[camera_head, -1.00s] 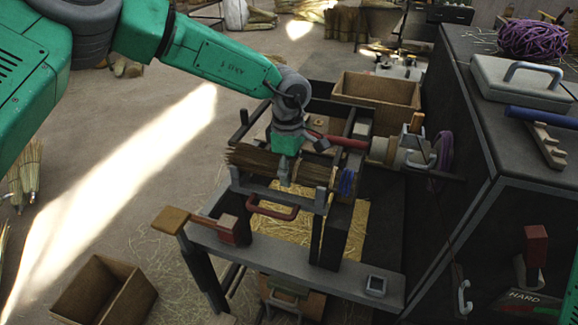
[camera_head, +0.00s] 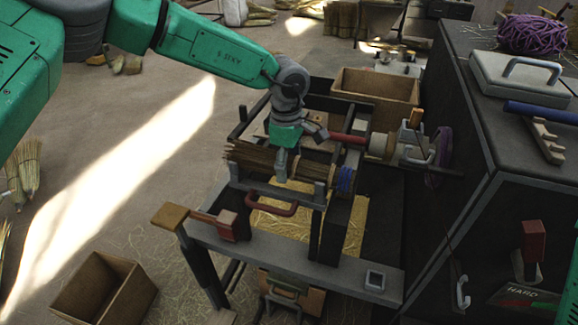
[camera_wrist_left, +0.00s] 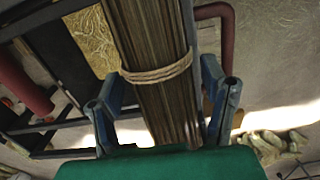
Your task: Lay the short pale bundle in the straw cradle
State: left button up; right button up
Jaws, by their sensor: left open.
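A brown straw bundle (camera_head: 250,156) lies crosswise on the dark frame of the bench, which I take for the cradle (camera_head: 284,191). I cannot tell whether it is the short pale one. Its right end is near a blue band (camera_head: 345,180). My left gripper (camera_head: 298,153) is above it with its fingers apart. In the left wrist view the bundle (camera_wrist_left: 150,35) with a twine tie runs between my two open fingers. There is a gap on each side of it. My right gripper does not show.
A red handle (camera_head: 272,203) sits at the front of the bench (camera_head: 300,253). A wooden crate (camera_head: 376,88) stands behind, another (camera_head: 104,290) on the floor at lower left. A dark cabinet (camera_head: 480,190) closes off the right. The floor at left is mostly clear.

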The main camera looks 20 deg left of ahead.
pick_arm(q)
notch_tip(320, 180, up, 11)
jog(key=shift+a, duration=0.3)
jog(key=shift+f, duration=0.1)
